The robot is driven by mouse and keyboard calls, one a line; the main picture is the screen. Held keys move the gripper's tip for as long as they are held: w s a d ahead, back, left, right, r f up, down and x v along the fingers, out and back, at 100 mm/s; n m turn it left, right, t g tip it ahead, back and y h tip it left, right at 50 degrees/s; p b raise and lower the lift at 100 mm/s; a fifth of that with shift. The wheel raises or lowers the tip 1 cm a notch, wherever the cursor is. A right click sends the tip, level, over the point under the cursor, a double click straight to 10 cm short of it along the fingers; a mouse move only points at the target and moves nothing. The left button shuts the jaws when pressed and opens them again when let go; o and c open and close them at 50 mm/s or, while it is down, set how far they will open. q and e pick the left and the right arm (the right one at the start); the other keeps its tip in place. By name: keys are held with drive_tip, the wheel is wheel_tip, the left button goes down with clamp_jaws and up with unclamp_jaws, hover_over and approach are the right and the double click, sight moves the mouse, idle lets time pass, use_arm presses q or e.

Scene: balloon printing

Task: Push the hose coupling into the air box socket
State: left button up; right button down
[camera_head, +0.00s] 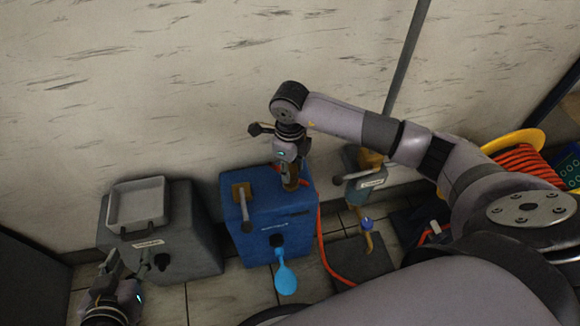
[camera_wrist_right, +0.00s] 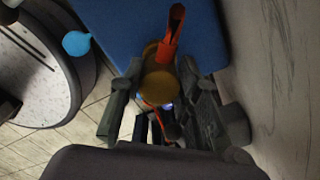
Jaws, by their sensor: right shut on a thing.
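The blue air box (camera_head: 270,222) stands in the middle of the head view. My right gripper (camera_head: 290,180) points down at its back right top edge. It is shut on the brass hose coupling (camera_wrist_right: 158,82), with the orange-red hose (camera_wrist_right: 174,25) attached; the hose also runs down beside the box in the head view (camera_head: 320,240). The air box top shows in the wrist view (camera_wrist_right: 150,25). The socket is hidden by the gripper and coupling, so I cannot tell whether they touch. My left gripper (camera_head: 128,264) is open and empty in front of the grey box.
The grey box (camera_head: 190,240) with a tray (camera_head: 136,203) stands at left. A light-blue balloon (camera_head: 286,280) hangs from the air box's front nozzle. A brass lever (camera_head: 242,200) is on its top left. A valve stand (camera_head: 370,210) and coiled hose (camera_head: 520,165) are at right. A wall is behind.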

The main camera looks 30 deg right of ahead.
use_arm(q)
drive_tip(key=shift+s+a+f, duration=0.1)
drive_tip(key=shift+s+f, duration=0.05)
drive_tip(key=shift+f, duration=0.05)
idle(0.6)
drive_tip(key=shift+w+d+r+t+h+b, duration=0.2)
drive_tip(key=shift+w+d+r+t, duration=0.1)
drive_tip(key=shift+w+r+t, duration=0.4)
drive_tip(key=shift+w+d+r+t+h+b, duration=0.15)
drive_tip(key=shift+w+d+r+t, duration=0.25)
drive_tip(key=shift+r, duration=0.45)
use_arm(e)
drive_tip(key=shift+f, duration=0.6)
idle(1.2)
use_arm(q)
drive_tip(key=shift+w+r, duration=0.45)
drive_tip(key=shift+r, duration=0.2)
use_arm(e)
drive_tip(key=shift+f, duration=0.2)
idle(0.3)
use_arm(q)
drive_tip(key=shift+w+r+t, duration=0.15)
drive_tip(key=shift+r+t, duration=0.1)
drive_tip(key=shift+t, duration=0.15)
